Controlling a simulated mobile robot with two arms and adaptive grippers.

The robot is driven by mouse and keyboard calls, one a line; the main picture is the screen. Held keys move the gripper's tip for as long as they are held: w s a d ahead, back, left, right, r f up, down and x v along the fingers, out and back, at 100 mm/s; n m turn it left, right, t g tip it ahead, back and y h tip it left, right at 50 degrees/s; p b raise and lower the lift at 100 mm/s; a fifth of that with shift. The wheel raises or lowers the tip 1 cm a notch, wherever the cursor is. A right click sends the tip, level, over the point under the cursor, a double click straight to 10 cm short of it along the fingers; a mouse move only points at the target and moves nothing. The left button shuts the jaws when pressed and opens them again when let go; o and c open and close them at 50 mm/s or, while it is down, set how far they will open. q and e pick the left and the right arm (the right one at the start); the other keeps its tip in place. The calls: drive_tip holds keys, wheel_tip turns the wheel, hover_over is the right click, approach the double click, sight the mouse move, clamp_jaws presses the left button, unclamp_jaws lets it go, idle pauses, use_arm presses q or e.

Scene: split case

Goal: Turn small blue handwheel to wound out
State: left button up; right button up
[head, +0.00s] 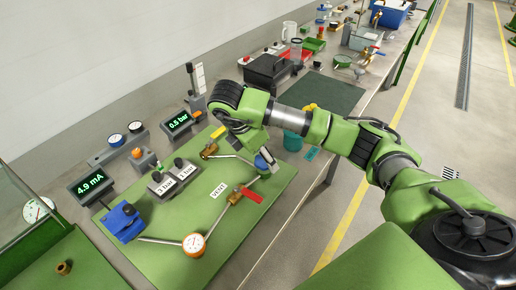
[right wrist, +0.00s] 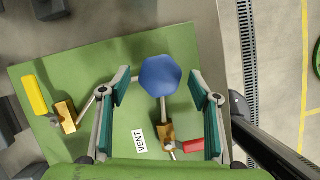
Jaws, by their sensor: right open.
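The small blue handwheel (right wrist: 160,76) shows in the right wrist view as a blue six-sided knob, at the end of a pipe on the green panel (right wrist: 60,75). My right gripper (right wrist: 160,83) is open, one finger to each side of the handwheel, with a gap on both sides. I cannot tell whether the fingertips are level with it in height. In the head view my right gripper (head: 266,158) is over the panel's far right edge and largely hides the handwheel. My left gripper is in neither view.
Near the handwheel are a red lever valve (head: 250,194), a yellow lever valve (head: 218,132) and the VENT label (head: 220,190). A gauge (head: 193,243) and a blue block (head: 124,221) are at the panel's near side.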

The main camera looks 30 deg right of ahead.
drive_tip(key=v, duration=1.1)
drive_tip(key=shift+a+r, duration=0.2)
drive_tip(key=shift+r, duration=0.1)
